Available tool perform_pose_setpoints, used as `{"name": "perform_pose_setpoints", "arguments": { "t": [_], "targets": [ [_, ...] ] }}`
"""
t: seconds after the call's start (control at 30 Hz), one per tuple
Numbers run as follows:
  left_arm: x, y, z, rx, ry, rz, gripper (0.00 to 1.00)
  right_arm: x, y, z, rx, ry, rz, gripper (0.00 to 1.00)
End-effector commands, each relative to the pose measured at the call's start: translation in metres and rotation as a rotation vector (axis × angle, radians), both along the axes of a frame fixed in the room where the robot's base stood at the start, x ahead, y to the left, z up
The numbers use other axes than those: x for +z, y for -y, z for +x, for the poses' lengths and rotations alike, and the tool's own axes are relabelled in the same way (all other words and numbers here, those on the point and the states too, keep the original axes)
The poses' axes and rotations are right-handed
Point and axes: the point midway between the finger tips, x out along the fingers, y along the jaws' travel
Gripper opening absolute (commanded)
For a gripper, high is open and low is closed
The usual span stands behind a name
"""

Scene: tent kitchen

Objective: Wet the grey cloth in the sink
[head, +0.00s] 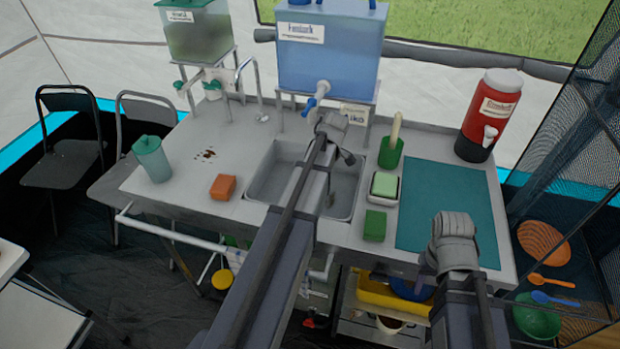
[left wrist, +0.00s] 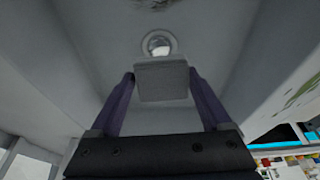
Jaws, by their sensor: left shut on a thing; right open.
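The sink (head: 262,192) is a grey basin set in the steel counter. My left arm reaches over it, and its gripper is mostly hidden behind the arm in the head view. In the left wrist view my left gripper (left wrist: 161,82) is shut on the grey cloth (left wrist: 162,80), a small pale folded piece held inside the basin, with the round drain (left wrist: 158,43) just beyond it. I cannot tell whether the cloth is wet. The blue tank's tap (head: 312,103) is at the sink's back edge.
Left of the sink are an orange sponge (head: 223,187), a green pitcher (head: 152,158) and brown spots (head: 206,154). Right are a green brush holder (head: 391,152), a soap dish (head: 384,187), a green sponge (head: 375,225) and a clear teal mat (head: 450,200). A red dispenser (head: 490,115) stands behind.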

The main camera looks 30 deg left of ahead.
Motion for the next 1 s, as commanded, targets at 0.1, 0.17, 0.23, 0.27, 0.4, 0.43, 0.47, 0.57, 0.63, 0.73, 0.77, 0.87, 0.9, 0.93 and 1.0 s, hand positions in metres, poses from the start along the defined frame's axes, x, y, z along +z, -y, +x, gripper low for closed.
{"name": "perform_pose_setpoints", "arguments": {
  "t": [0.1, 0.17, 0.23, 0.27, 0.4, 0.43, 0.47, 0.57, 0.63, 0.73, 0.77, 0.87, 0.9, 0.93, 1.0],
  "targets": [
    [0.0, 0.0, 0.0, 0.0, 0.0, 0.0, 0.37, 0.0, 0.0, 0.0, 0.0, 0.0, 0.0, 0.5],
    [0.0, 0.0, 0.0, 0.0, 0.0, 0.0, 0.37, 0.0, 0.0, 0.0, 0.0, 0.0, 0.0, 0.5],
    [0.001, 0.0, 0.0, 0.0, 0.0, 0.0, 0.37, 0.0, 0.0, 0.0, 0.0, 0.0, 0.0, 0.5],
    [0.001, 0.0, 0.0, 0.0, 0.0, 0.0, 0.37, 0.001, 0.0, 0.0, 0.0, 0.0, 0.0, 0.5],
    [0.008, 0.0, 0.0, 0.0, 0.0, 0.0, 0.37, 0.008, 0.0, 0.0, 0.0, 0.0, 0.0, 0.5],
    [0.01, 0.0, 0.0, 0.0, 0.0, 0.0, 0.37, 0.01, 0.0, 0.0, 0.0, 0.0, 0.0, 0.5],
    [0.012, 0.0, 0.0, 0.0, 0.0, 0.0, 0.37, 0.012, 0.0, 0.0, 0.0, 0.0, 0.0, 0.5],
    [0.021, 0.0, 0.0, 0.0, 0.0, 0.0, 0.37, 0.021, 0.0, 0.0, 0.0, 0.0, 0.0, 0.5],
    [0.026, 0.0, 0.0, 0.0, 0.0, 0.0, 0.37, 0.026, 0.0, 0.0, 0.0, 0.0, 0.0, 0.5],
    [0.034, 0.0, 0.0, 0.0, 0.0, 0.0, 0.37, 0.034, 0.0, 0.0, 0.0, 0.0, 0.0, 0.5],
    [0.036, 0.0, 0.0, 0.0, 0.0, 0.0, 0.37, 0.036, 0.0, 0.0, 0.0, 0.0, 0.0, 0.5],
    [0.044, 0.0, 0.0, 0.0, 0.0, 0.0, 0.37, 0.044, 0.0, 0.0, 0.0, 0.0, 0.0, 0.5],
    [0.047, 0.0, 0.0, 0.0, 0.0, 0.0, 0.37, 0.047, 0.0, 0.0, 0.0, 0.0, 0.0, 0.5],
    [0.049, 0.0, 0.0, 0.0, 0.0, 0.0, 0.37, 0.049, 0.0, 0.0, 0.0, 0.0, 0.0, 0.5],
    [0.054, 0.0, 0.0, 0.0, 0.0, 0.0, 0.37, 0.054, 0.0, 0.0, 0.0, 0.0, 0.0, 0.5]
  ]
}}
